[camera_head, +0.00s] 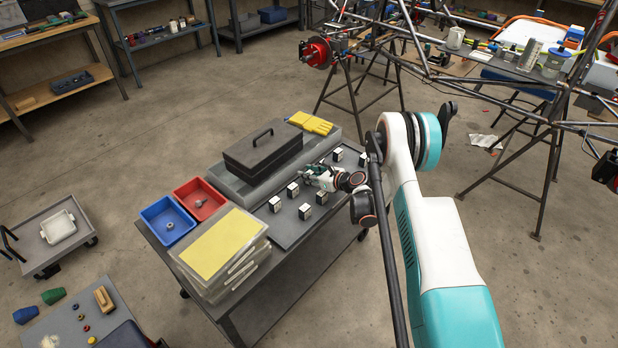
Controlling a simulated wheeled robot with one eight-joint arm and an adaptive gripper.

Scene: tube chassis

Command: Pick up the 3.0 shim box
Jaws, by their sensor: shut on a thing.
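Several small shim boxes with dark and pale faces stand on the cart's dark top, among them a front left box (275,204), a front box (305,211), a box behind them (293,189), a box just below my gripper (321,197) and a back box (337,155). Their labels are too small to read, so I cannot tell which is the 3.0 one. My gripper (309,175) reaches in from the right, low over the cart among the boxes. It is shut on a small box, mostly hidden by the fingers. I cannot tell whether that box touches the cart top.
A black toolbox (263,147) on a grey case stands just behind my gripper, with yellow gloves (311,123) beside it. A blue bin (167,222), a red bin (199,198) and stacked clear cases with a yellow sheet (222,245) fill the cart's left side.

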